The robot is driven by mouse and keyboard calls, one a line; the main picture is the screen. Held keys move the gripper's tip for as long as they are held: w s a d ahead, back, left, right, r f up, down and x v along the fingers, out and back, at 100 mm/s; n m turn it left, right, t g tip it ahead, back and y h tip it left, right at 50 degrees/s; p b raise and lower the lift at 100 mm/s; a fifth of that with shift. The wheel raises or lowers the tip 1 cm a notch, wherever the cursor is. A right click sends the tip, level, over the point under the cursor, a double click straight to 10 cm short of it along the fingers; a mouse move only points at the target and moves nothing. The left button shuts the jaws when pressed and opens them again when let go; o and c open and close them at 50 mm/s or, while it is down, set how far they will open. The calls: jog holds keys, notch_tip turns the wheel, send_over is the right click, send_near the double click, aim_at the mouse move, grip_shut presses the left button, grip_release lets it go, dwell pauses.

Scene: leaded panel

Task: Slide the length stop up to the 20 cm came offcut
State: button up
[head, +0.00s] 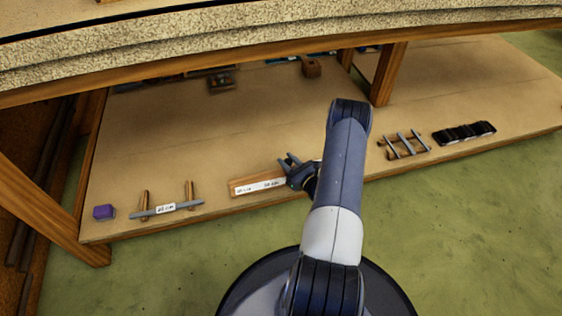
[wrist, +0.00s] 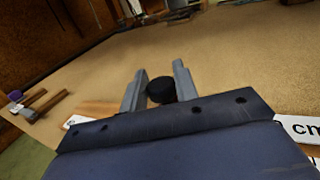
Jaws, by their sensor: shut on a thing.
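My gripper (head: 288,160) is over the right part of a wooden rail (head: 240,190) with white labels on its front. In the wrist view the fingers (wrist: 158,78) stand on either side of a black round knob (wrist: 161,90), apparently the length stop, and are shut on it. The stop's lower part is hidden by my gripper. A grey came offcut (head: 190,205) with a white label, seemingly "20 cm", lies across two wooden pegs (head: 189,190) left of the rail and apart from it.
A purple block (head: 103,212) sits at the far left. To the right are a rack with grey bars (head: 404,145) and a row of black pieces (head: 465,132). A textured worktop (head: 280,40) overhangs the shelf; a wooden leg (head: 387,75) stands behind. The shelf's middle is mostly clear.

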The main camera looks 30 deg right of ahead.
jog(key=shift+s+d, duration=0.2)
jog(key=shift+d, duration=0.6)
jog(key=o, duration=0.9)
jog(key=s+p, duration=0.1)
jog(key=s, duration=0.2)
jog(key=s+p, duration=0.1)
jog(key=s, duration=0.3)
jog(key=s+d, duration=0.1)
jog(key=s, duration=0.2)
jog(key=shift+s+d+p, duration=0.1)
jog(key=shift+s+p, duration=0.3)
jog(key=w+b, duration=0.1)
jog(key=w, duration=0.2)
jog(key=w+a+b, duration=0.1)
jog(key=w, duration=0.3)
jog(key=w+b, duration=0.1)
jog(key=w, duration=0.3)
jog(key=shift+a, duration=0.55)
